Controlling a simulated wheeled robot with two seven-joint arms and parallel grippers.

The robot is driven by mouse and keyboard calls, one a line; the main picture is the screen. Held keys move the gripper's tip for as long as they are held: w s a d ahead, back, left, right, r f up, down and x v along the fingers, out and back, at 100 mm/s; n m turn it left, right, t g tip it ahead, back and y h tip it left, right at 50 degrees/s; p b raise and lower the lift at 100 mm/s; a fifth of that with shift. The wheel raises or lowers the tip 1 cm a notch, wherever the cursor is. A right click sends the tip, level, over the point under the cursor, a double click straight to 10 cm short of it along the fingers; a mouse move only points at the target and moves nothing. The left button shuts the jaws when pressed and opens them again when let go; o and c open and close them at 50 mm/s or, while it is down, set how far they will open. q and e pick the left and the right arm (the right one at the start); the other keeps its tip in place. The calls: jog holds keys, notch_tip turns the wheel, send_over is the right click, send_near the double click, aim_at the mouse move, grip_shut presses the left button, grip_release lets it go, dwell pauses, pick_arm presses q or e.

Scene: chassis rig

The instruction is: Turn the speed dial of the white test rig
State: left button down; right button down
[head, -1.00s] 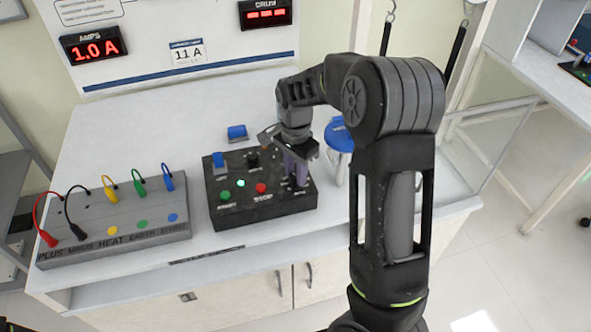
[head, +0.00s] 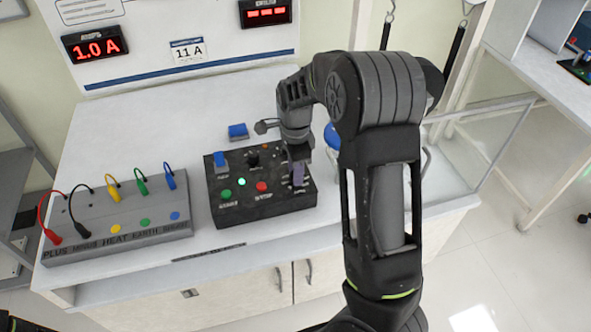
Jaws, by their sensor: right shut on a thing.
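A black control box (head: 225,209) lies on the white bench, with a green button (head: 226,195), a red button (head: 262,187), a lit green lamp (head: 241,182), a blue switch (head: 219,159) and a small black knob (head: 253,160). My right gripper (head: 298,180) points down onto the right side of the box's panel. It is shut on a control there, which I take to be the speed dial; the fingers hide it. The dial's pointer cannot be seen. My left gripper is not in view.
A grey terminal block (head: 130,237) with several coloured leads stands to the left. A blue block (head: 238,131) lies behind the box. A blue round thing (head: 331,136) is partly hidden by my right arm. Red displays (head: 95,45) are on the back panel. The bench's left rear is clear.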

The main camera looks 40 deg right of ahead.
jog(key=c, duration=1.1)
grip_release()
jog(key=shift+o, duration=0.2)
jog(key=shift+r, duration=0.1)
notch_tip(320, 180, up, 8)
jog(key=shift+f+b, duration=0.15)
jog(key=shift+b, duration=0.15)
jog(key=shift+f, duration=0.1)
